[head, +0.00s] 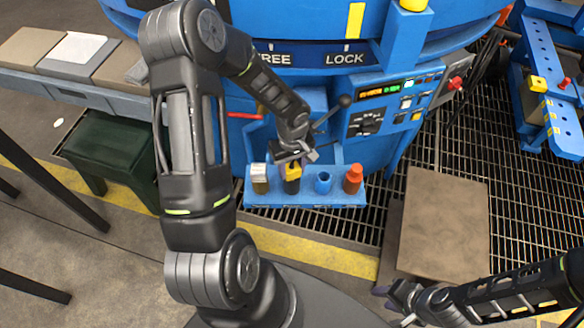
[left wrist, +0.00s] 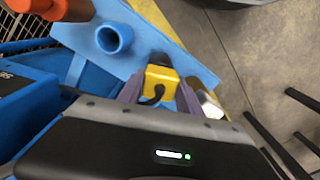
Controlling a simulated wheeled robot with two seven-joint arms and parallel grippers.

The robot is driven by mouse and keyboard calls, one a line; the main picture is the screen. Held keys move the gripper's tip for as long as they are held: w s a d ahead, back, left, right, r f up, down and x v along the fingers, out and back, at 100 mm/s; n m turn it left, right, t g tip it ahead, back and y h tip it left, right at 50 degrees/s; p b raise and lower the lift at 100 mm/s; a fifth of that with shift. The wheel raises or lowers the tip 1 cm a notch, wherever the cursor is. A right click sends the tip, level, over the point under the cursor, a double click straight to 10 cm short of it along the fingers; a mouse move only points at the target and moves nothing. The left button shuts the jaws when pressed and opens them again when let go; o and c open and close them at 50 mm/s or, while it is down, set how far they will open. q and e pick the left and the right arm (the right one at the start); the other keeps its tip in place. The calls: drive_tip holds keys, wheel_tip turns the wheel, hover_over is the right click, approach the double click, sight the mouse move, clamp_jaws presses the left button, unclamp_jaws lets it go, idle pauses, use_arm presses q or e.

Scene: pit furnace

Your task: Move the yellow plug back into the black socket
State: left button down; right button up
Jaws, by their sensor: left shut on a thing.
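The yellow plug (head: 292,169) is between the fingers of my left gripper (head: 291,161), which is shut on it. It stands in line with the black socket (head: 291,187), its lower end at the socket's top. I cannot tell how deep it sits. In the left wrist view the yellow plug (left wrist: 161,80) shows between the fingers of my left gripper (left wrist: 160,92), with a dark curved piece in front of it. My right gripper (head: 397,304) looks open and empty at the lower right, far from the sockets.
The blue shelf (head: 335,200) also holds a white plug (head: 259,169), an empty blue socket (head: 323,182) and an orange-red plug (head: 353,174). A control panel (head: 385,105) and a lever (head: 335,108) stand close behind. A brown board (head: 445,225) lies on the grating.

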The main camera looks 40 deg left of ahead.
use_arm(q)
drive_tip(key=shift+f+b, duration=0.55)
drive_tip(key=shift+b, duration=0.05)
idle(0.3)
drive_tip(key=c, duration=1.1)
unclamp_jaws()
drive_tip(key=shift+r, duration=0.15)
drive_tip(key=shift+r+p, duration=3.6)
drive_tip(key=shift+r, duration=1.8)
